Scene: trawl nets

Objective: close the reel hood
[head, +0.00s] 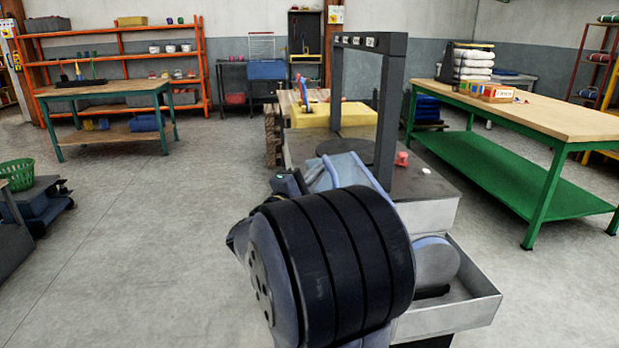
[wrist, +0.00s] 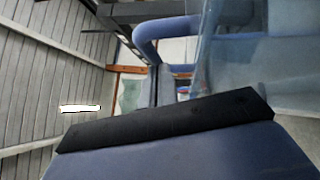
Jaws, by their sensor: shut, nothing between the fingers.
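In the wrist view, a clear bluish panel (wrist: 232,65), which looks like the reel hood, stands at the right. A bent blue tube (wrist: 165,28) runs beside it near the top. My gripper (wrist: 165,120) shows below as a dark bar across a blue-grey body. It is shut and holds nothing. The panel and tube show beyond it; I cannot tell whether it touches them. In the head view, a pale blue panel (head: 347,172) shows above the grey bench at centre. My arm hides much of the hood area, so how far the hood is open cannot be told.
A dark upright frame (head: 391,110) rises from the bench behind my arm. A grey open tray (head: 478,303) juts out at the lower right. A green table with a wooden top (head: 535,110) stands to the right. The floor at left (head: 140,240) is largely clear.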

